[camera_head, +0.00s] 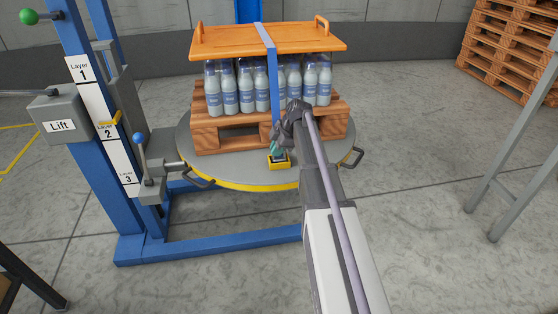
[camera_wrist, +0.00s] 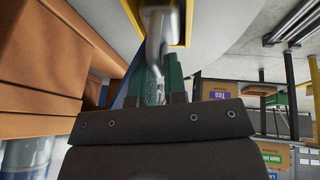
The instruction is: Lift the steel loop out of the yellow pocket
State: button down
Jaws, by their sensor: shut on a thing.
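The yellow pocket (camera_head: 280,166) sits at the front edge of the round grey turntable (camera_head: 235,171), below the loaded pallet. My gripper (camera_head: 275,150) is right at the pocket, reaching in from the right. In the wrist view, my gripper (camera_wrist: 160,76) has its green fingers closed around the grey steel loop (camera_wrist: 154,42). The loop's far end reaches up to the yellow pocket (camera_wrist: 188,22) at the top of that view. I cannot tell whether that end is still inside the pocket. The loop is too small to make out in the head view.
A blue strap (camera_head: 270,70) runs over the orange top board (camera_head: 225,40) and down past the bottles (camera_head: 262,92) on the wooden pallet (camera_head: 215,135). The blue lift column (camera_head: 95,150) with levers stands left. Stacked pallets (camera_head: 510,50) stand back right. Open floor lies in front.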

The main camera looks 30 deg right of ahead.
dwell(0.4)
notch_tip(320, 180, up, 10)
jog(key=p, duration=1)
jog(key=shift+a, duration=0.1)
